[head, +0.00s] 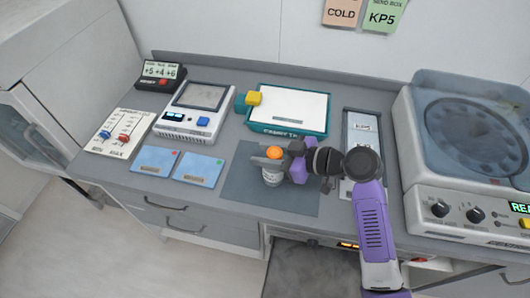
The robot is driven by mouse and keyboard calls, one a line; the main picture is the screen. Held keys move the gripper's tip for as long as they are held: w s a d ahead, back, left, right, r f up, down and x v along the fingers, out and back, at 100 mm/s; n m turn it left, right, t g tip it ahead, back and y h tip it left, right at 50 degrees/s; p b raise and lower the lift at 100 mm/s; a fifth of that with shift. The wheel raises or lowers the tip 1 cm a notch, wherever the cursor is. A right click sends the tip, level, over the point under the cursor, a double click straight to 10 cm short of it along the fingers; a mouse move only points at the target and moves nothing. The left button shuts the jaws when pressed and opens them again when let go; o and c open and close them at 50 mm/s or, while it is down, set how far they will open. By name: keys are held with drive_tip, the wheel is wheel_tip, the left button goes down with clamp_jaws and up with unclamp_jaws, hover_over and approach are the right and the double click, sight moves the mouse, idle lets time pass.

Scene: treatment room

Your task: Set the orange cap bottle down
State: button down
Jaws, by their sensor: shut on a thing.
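The orange cap bottle (272,177) is a small pale bottle with a round orange cap. It is upright above the dark grey mat (240,187) on the counter. My gripper (272,163) reaches in from the right and is shut on the bottle, just below the cap. The arm comes from the lower right. I cannot tell whether the bottle's base touches the mat. Part of the mat and the bottle's upper side are hidden by my gripper.
Two blue cards (200,169) lie left. A centrifuge (470,130) stands right. A white device (192,113) stands at the back left. The mat's front half is clear.

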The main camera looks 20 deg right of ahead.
drive_tip(key=shift+f, duration=0.15)
drive_tip(key=c, duration=0.9)
unclamp_jaws()
drive_tip(key=shift+c, duration=0.2)
drive_tip(key=b+v, duration=0.2)
drive_tip(key=v, duration=1)
